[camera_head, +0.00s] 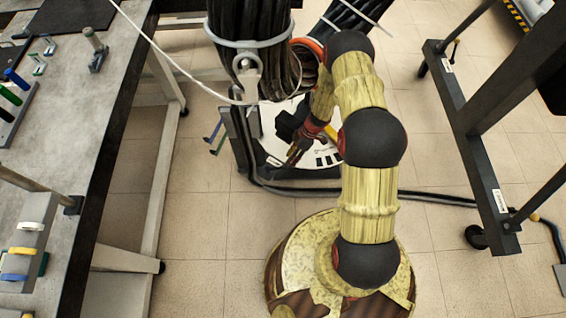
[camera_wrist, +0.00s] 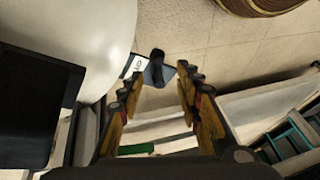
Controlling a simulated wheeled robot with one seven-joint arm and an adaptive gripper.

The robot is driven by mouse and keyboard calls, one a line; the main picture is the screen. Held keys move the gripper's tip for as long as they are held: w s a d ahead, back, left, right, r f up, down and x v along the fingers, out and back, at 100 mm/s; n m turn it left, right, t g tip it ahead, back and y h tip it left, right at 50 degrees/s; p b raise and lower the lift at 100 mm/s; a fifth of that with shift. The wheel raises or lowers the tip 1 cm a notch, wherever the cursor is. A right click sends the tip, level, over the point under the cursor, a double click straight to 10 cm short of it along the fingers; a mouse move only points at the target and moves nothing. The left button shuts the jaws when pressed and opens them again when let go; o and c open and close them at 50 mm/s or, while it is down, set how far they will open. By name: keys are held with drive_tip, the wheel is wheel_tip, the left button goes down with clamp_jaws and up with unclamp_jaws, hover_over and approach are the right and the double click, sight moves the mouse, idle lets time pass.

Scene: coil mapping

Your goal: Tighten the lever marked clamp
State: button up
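In the wrist view, a dark lever with a black knob (camera_wrist: 157,66) stands on a blue-grey base. Beside it is a white tag (camera_wrist: 136,66) with dark letters, only partly readable. My gripper (camera_wrist: 157,86) is open, its two fingers apart to the left and right. The lever shows in the gap between the fingertips, with nothing visibly gripped. Whether the fingers touch it cannot be told. In the head view my gripper (camera_head: 293,158) is low beside the white round unit, under the dark cable bundle. The tagged lever cannot be made out there.
A white rounded body (camera_wrist: 75,35) and a black block (camera_wrist: 35,105) crowd the left of the wrist view. In the head view, a workbench (camera_head: 75,135) with coloured handles stands left, a dark wheeled frame (camera_head: 470,130) right. A black cable (camera_head: 420,194) crosses the tiled floor.

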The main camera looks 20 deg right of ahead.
sight(277, 169)
drive_tip(key=b+x, duration=0.3)
drive_tip(key=x, duration=0.5)
drive_tip(key=shift+w+d, duration=0.1)
drive_tip(key=shift+w, duration=0.05)
drive_tip(key=c, duration=0.3)
clamp_jaws()
idle(0.4)
